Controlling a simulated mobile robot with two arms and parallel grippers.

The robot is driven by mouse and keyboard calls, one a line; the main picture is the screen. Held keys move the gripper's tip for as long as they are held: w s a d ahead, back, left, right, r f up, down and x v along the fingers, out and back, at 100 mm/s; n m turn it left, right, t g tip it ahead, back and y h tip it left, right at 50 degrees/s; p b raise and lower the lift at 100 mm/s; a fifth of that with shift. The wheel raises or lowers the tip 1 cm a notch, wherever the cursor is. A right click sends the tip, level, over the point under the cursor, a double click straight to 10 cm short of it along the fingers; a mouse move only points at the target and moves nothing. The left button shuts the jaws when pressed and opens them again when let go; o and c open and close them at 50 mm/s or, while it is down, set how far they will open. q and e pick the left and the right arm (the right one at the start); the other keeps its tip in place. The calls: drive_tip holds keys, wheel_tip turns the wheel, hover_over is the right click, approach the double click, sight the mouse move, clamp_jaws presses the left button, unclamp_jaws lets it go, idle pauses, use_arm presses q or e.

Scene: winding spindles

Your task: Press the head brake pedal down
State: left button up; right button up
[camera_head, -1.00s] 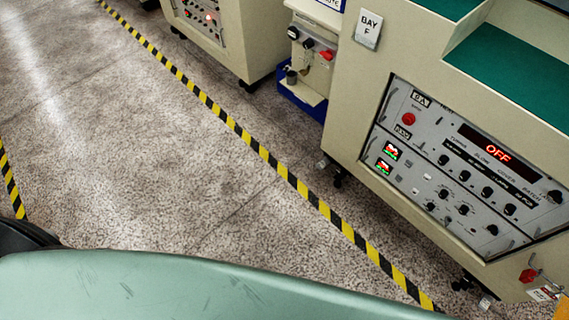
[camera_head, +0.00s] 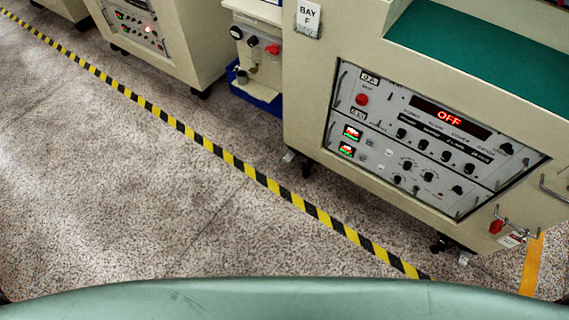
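I cannot make out a head brake pedal in this view. A beige machine (camera_head: 310,120) marked BAY F stands at the right. Its grey control panel (camera_head: 420,140) carries a lit red OFF display (camera_head: 449,118), a red button, two small lit meters and several black knobs. At its lower right is a small red part (camera_head: 496,227) with a tag beside it; I cannot tell what it is. Neither of my grippers is in view.
Another beige machine (camera_head: 185,35) stands at the upper left. Between the machines is a unit with a blue base (camera_head: 258,97). A yellow-black floor stripe (camera_head: 230,158) runs diagonally before the machines. The speckled floor (camera_head: 110,200) left of it is clear. An orange strip (camera_head: 532,262) lies at the right.

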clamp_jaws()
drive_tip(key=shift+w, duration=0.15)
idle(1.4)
